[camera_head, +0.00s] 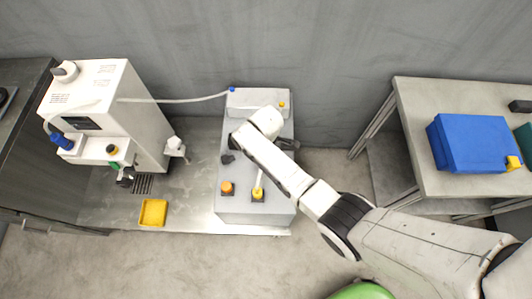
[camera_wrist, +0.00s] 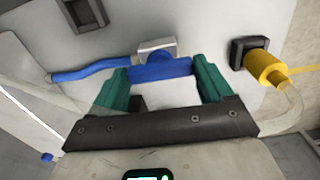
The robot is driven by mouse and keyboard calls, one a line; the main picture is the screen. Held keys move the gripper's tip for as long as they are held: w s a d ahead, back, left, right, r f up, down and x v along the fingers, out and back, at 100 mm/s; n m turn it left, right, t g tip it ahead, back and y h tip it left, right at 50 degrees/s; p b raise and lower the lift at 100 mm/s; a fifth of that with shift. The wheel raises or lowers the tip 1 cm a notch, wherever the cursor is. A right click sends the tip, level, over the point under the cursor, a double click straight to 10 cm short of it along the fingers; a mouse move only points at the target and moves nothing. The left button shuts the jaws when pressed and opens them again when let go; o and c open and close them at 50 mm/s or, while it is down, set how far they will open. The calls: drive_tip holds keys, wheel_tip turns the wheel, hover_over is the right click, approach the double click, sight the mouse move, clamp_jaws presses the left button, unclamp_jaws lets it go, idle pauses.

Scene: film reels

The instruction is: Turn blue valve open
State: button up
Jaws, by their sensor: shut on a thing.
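In the head view my arm reaches over the grey-white machine (camera_head: 250,210), and the arm hides the blue valve and my fingertips.
A yellow fitting (camera_wrist: 266,66) with a clear hose sits right of the fingers. Orange (camera_head: 227,187) and yellow (camera_head: 258,194) parts are on the machine. A white machine (camera_head: 125,100), yellow tray (camera_head: 153,213) and blue box (camera_head: 470,143) stand apart.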

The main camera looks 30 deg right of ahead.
drive_tip(key=shift+n, duration=0.3)
drive_tip(key=o, duration=1)
drive_tip(key=shift+c, duration=0.2)
wheel_tip(320, 180, up, 11)
drive_tip(key=shift+p, duration=0.45)
drive_tip(key=shift+f, duration=0.1)
